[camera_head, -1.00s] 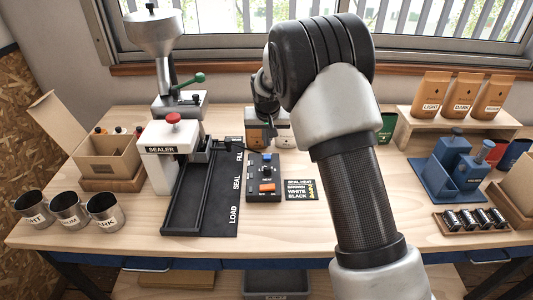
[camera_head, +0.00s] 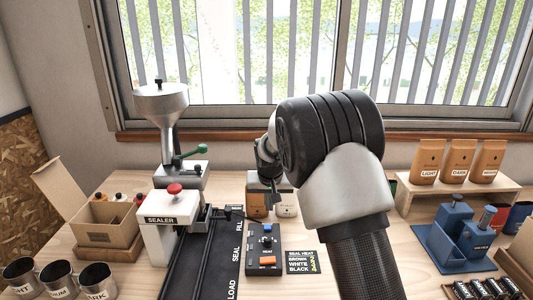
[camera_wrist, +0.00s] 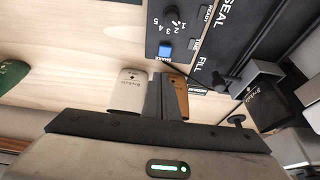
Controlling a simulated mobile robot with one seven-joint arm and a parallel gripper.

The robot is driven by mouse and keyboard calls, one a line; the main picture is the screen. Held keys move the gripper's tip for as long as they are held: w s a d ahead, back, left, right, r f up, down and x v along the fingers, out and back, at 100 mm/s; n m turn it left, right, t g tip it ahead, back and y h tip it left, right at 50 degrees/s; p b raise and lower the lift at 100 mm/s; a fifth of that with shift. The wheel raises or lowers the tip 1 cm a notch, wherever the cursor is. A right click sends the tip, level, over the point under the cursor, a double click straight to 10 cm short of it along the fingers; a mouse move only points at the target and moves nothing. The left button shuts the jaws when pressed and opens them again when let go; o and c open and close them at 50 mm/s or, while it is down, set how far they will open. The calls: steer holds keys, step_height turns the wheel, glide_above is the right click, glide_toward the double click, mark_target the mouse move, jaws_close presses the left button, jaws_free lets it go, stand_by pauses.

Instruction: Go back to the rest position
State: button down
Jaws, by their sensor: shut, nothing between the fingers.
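My gripper (camera_wrist: 165,98) is shut and empty in the wrist view, its fingers together above the table. A white bag (camera_wrist: 128,92) lies to the left of the fingers in that view, and a brown bag (camera_wrist: 178,95) shows partly behind them on the right. In the head view my arm reaches over the right of the table, and the fingertips are hard to make out near the brown bag (camera_head: 257,205) and the pale bag (camera_head: 286,204), behind the control box.
The control box (camera_head: 264,250) and sealer (camera_head: 170,222) stand at the middle and left. The grinder (camera_head: 165,120) is behind. Several mugs (camera_head: 58,280) stand front left. A shelf (camera_head: 450,190) with labelled bags and a blue stand (camera_head: 445,250) are right.

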steer(key=s+d+r+p, duration=0.1)
steer(key=s+d+r, duration=0.3)
steer(key=s+r, duration=0.5)
steer(key=s+d+r+p, duration=0.2)
steer(key=s+d+r, duration=0.2)
steer(key=s+r, duration=0.5)
steer(key=s+d+r+p, duration=0.1)
steer(key=s+d+r, duration=0.1)
steer(key=s, duration=0.8)
steer(key=s+d+r+t+p, duration=0.1)
steer(key=s+d+r, duration=0.2)
steer(key=s, duration=0.8)
steer(key=shift+s+r+p, duration=0.2)
steer(key=shift+r+p, duration=0.15)
steer(key=shift+r, duration=0.2)
